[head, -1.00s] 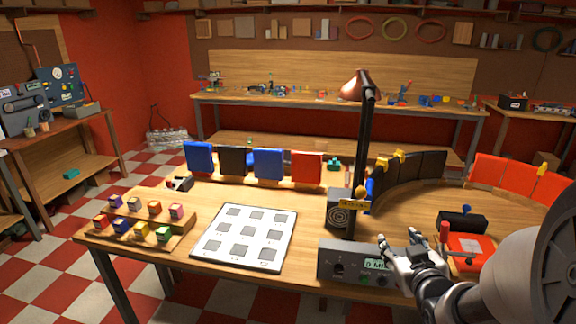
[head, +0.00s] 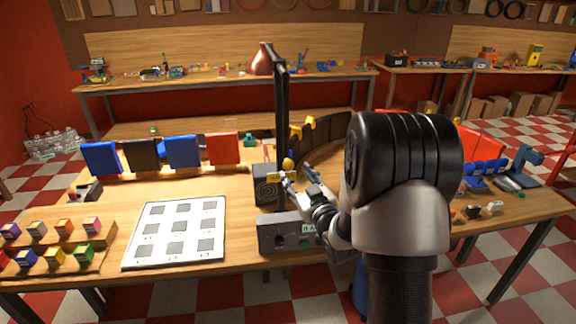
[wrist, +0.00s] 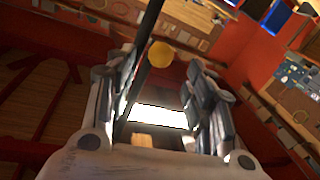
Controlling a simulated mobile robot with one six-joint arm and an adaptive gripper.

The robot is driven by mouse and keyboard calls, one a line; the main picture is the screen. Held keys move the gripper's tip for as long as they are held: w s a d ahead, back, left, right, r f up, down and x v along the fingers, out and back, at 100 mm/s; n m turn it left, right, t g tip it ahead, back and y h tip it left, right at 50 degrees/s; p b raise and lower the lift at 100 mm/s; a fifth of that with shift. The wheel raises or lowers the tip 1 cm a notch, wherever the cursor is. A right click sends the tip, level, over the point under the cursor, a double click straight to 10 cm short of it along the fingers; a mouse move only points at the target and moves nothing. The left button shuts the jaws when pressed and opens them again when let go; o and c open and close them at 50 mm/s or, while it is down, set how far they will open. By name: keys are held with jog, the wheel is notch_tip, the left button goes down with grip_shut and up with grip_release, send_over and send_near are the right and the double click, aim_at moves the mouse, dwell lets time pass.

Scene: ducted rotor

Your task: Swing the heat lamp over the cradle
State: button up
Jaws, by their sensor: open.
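The heat lamp has a copper shade (head: 262,61) on top of a black post and arm (head: 281,115), standing at the middle of the bench. A yellow knob (head: 288,163) sits beside the post, just above a yellow label. My gripper (head: 299,177) is open near the knob and post, a little right of and below them. In the wrist view, the yellow knob (wrist: 175,58) and the dark post (wrist: 143,65) show beyond the open fingers (wrist: 163,78), with nothing held. I cannot make out the cradle; my arm hides part of the bench's right side.
A grey control box (head: 284,236) stands below my gripper at the front edge. A speaker-like box (head: 265,192) stands by the post. A curved black panel wall (head: 330,137) lies behind. A white grid board (head: 177,233) lies left, with coloured blocks further left.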

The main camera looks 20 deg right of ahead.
aim_at(290, 168)
jog(key=w, duration=0.7)
jog(key=shift+w+d, duration=0.2)
jog(key=shift+d, duration=0.1)
jog(key=shift+c, duration=0.4)
grip_shut()
